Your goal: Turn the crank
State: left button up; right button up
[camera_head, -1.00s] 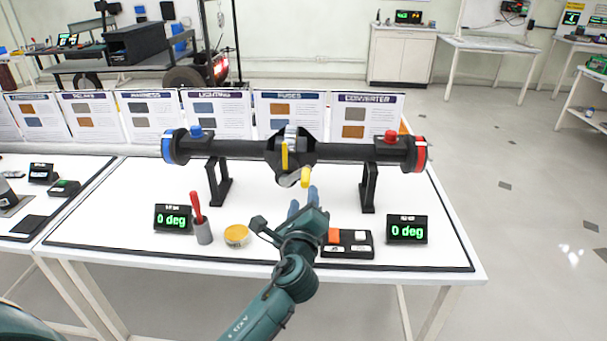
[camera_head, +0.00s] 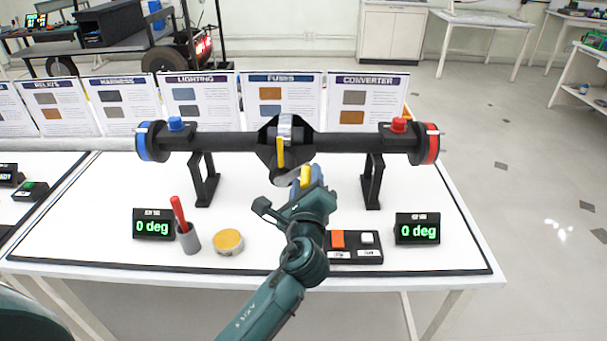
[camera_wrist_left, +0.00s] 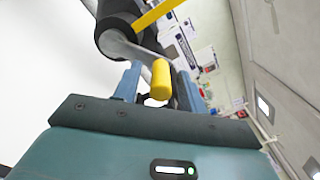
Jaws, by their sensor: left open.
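The crank's yellow knob (camera_head: 305,176) sticks out on a grey crank arm (camera_head: 291,175) below the middle of a black axle (camera_head: 225,142). My left gripper (camera_head: 309,180) is at the knob, its blue fingers open. In the left wrist view the knob (camera_wrist_left: 161,80) stands between the two fingertips (camera_wrist_left: 156,84), with a small gap showing on each side. A yellow pointer (camera_head: 281,152) hangs on the axle's central hub. The two displays, left (camera_head: 153,225) and right (camera_head: 417,229), each read "0 deg". My right gripper is in no view.
Two black stands (camera_head: 372,181) carry the axle above the white table (camera_head: 110,205). A grey cup with a red-handled tool (camera_head: 187,237), a yellow round tin (camera_head: 229,241) and a button box (camera_head: 355,247) stand along the front. Information cards (camera_head: 200,98) line the back.

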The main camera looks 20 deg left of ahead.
pick_arm(q)
jog(key=shift+w, duration=0.15)
grip_shut()
dwell(0.5)
